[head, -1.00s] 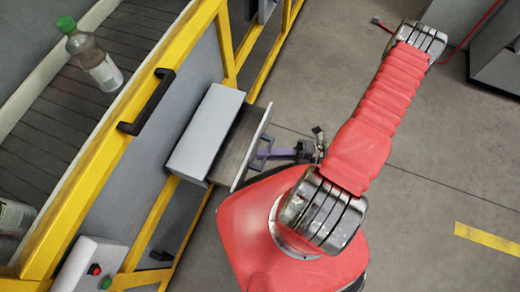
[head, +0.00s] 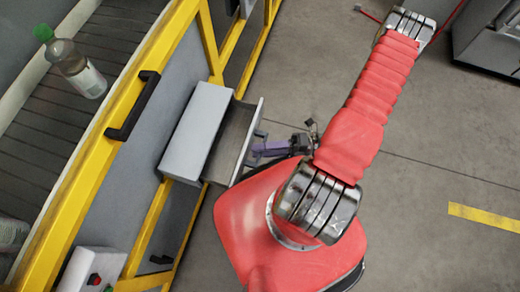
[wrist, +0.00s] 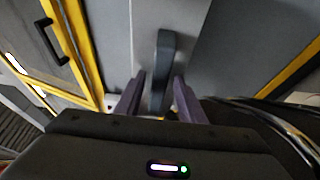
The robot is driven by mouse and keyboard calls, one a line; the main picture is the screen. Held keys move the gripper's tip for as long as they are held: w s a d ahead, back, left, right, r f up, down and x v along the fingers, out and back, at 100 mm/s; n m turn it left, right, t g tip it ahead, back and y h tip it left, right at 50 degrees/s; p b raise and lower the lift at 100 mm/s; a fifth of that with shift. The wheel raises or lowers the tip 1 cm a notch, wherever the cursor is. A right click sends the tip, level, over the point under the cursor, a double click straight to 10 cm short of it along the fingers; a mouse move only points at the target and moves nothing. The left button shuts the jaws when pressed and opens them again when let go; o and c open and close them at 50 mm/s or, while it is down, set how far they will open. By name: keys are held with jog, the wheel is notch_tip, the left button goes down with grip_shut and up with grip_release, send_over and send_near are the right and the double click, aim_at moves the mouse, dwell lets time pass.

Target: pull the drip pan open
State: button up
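The drip pan (head: 237,138) is a grey drawer sticking partly out of a light grey housing (head: 195,135) on the side of the yellow-framed machine. Its inside shows as a strip between housing and front panel. In the wrist view the front panel (wrist: 195,18) fills the top middle, with an upright dark grey handle (wrist: 164,60) on it. My gripper (head: 262,149) is at the handle, its purple fingers on either side. In the wrist view my gripper (wrist: 160,88) is closed around the handle's near part; the exact contact is hard to see.
A black bar handle (head: 133,106) is on the machine's panel, left of the housing. A bottle with a green cap (head: 76,66) lies on the conveyor. A button box (head: 92,270) is at lower left.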

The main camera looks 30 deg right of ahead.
jog(key=shift+d, duration=0.1)
jog(key=v, duration=1.3)
jog(key=shift+d, duration=0.3)
jog(key=shift+s+f, duration=0.1)
jog(key=shift+s, duration=0.05)
